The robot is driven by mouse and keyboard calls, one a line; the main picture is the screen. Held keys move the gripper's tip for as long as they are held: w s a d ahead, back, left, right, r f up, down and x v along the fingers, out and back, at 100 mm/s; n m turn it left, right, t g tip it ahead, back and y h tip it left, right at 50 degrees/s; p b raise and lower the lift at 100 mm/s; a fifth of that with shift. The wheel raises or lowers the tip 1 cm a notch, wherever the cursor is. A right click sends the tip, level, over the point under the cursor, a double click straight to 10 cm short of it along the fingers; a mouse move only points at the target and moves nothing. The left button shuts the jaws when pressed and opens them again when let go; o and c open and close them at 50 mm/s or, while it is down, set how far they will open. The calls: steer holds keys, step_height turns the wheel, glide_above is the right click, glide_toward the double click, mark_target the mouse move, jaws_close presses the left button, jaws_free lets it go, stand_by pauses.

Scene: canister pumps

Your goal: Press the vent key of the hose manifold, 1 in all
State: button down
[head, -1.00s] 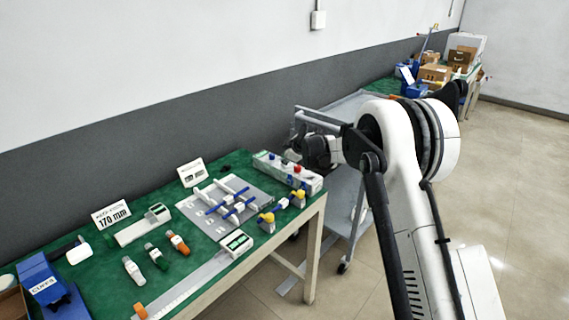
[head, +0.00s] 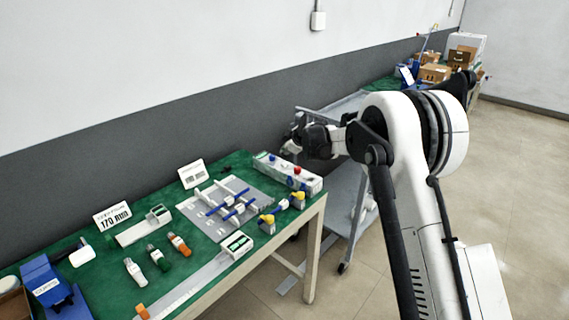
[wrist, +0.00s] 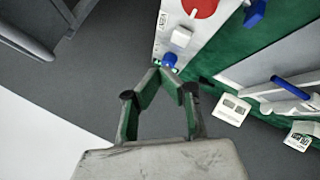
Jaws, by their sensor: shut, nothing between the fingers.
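A long white box (head: 305,182) with keys on top stands at the far right end of the green table. In the wrist view it is a white panel (wrist: 214,38) carrying a big red round key (wrist: 200,6), a white block (wrist: 181,37) and a small blue key (wrist: 169,60). A grey board (head: 222,222) with white pipes and blue handles lies beside it. I read no label naming the manifold or vent key. My gripper (wrist: 171,71) is shut and empty, its tips appearing close to the blue key; contact cannot be told. In the head view the gripper (head: 289,147) is small and dark.
Yellow-and-blue fittings (head: 283,205) sit at the table's front right edge. A grey cart (head: 350,195) stands behind my arm. White sign cards (head: 192,174) stand at the back. The wall is close behind the table.

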steer(key=shift+r+p, duration=0.35)
steer(key=shift+r, duration=0.9)
steer(key=s+d+r+m+h, duration=0.1)
steer(key=s+d+r+m, duration=0.1)
steer(key=s+d+r, duration=0.5)
steer(key=s+d+r+m+h, duration=0.1)
steer(key=s+d+r+m, duration=0.3)
steer(key=s, duration=0.5)
steer(key=s+d+r+m, duration=0.1)
steer(key=s+d+r, duration=0.4)
steer(key=s+r, duration=0.3)
steer(key=s+d+m+h, duration=0.1)
steer(key=s+d+m, duration=0.15)
steer(key=s, duration=0.75)
steer(key=s+d+m+h, duration=0.15)
steer(key=s+d, duration=0.25)
steer(key=s, duration=0.5)
steer(key=s+d+f+m, duration=0.2)
steer(key=s+f, duration=0.2)
steer(key=s, duration=0.4)
steer(key=s+d+f+m, duration=0.3)
steer(key=s+f, duration=0.1)
steer(key=s, duration=0.4)
steer(key=shift+s+g+h, duration=0.15)
steer(key=shift+g+h, duration=0.15)
steer(key=shift+h, duration=0.05)
